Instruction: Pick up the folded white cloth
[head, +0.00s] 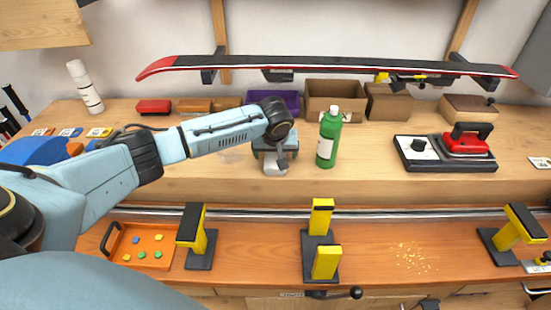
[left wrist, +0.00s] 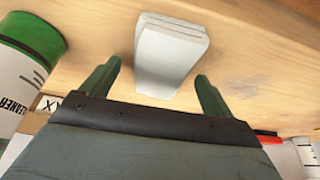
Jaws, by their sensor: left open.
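The folded white cloth (left wrist: 172,52) lies on the wooden bench, its layered edges showing in the left wrist view. In the head view it shows as a small pale shape (head: 275,168) under my left gripper, partly hidden by it. My left gripper (left wrist: 158,72) is open, its two green fingers apart with the cloth between and ahead of their tips. I cannot tell whether the fingers touch it. In the head view my left gripper (head: 274,154) points down at the back bench, left of the green bottle. My right gripper is not in view.
The green bottle (head: 328,138) stands close right of the gripper; in the left wrist view it (left wrist: 28,65) is at left. Bins (head: 335,92) line the back. A red iron (head: 467,140) is at right. A ski (head: 330,64) hangs above. Yellow-topped vises (head: 320,240) stand in front.

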